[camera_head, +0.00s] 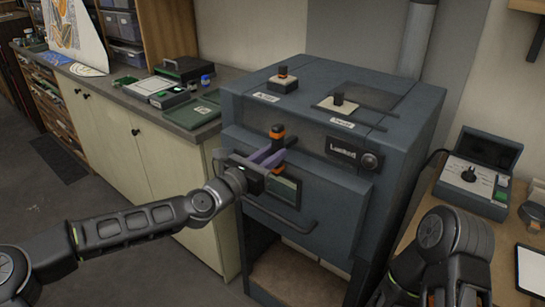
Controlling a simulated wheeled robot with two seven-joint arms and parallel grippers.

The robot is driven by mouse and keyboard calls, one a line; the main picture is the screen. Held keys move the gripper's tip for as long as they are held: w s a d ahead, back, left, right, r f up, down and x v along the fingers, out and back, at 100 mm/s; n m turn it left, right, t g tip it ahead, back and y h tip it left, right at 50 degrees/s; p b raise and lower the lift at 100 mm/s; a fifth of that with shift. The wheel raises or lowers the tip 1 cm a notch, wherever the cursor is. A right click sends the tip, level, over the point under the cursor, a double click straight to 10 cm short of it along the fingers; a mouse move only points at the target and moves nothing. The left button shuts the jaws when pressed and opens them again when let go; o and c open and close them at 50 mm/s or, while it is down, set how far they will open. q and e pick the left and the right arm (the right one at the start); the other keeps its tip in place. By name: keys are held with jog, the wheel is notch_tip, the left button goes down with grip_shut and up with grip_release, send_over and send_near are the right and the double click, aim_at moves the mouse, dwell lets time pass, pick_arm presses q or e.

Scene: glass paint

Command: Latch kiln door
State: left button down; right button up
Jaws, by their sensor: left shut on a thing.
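The blue-grey kiln (330,100) stands in the middle, with its front door (325,205) flush against the body. The door has a small dark window (287,187) and a bar handle (278,217) below it. A latch handle (277,131), black with an orange band, sticks up at the door's upper edge. My left gripper (274,152), with purple fingers, is shut on this latch handle; the exact contact is partly hidden. My right arm shows at the lower right, but its gripper is out of view.
A dark label plate (342,152) and round knob (370,160) are on the front right. A counter (128,92) with trays stands left; a controller box (473,185) sits on the right-hand table.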

pick_arm(q)
jog(key=shift+f, duration=0.15)
jog(key=c, duration=1.2)
grip_release()
jog(key=shift+c, duration=0.2)
jog(key=b+v, duration=0.2)
jog(key=v, duration=0.5)
jog(key=shift+s+a, duration=0.2)
jog(key=shift+s, duration=0.1)
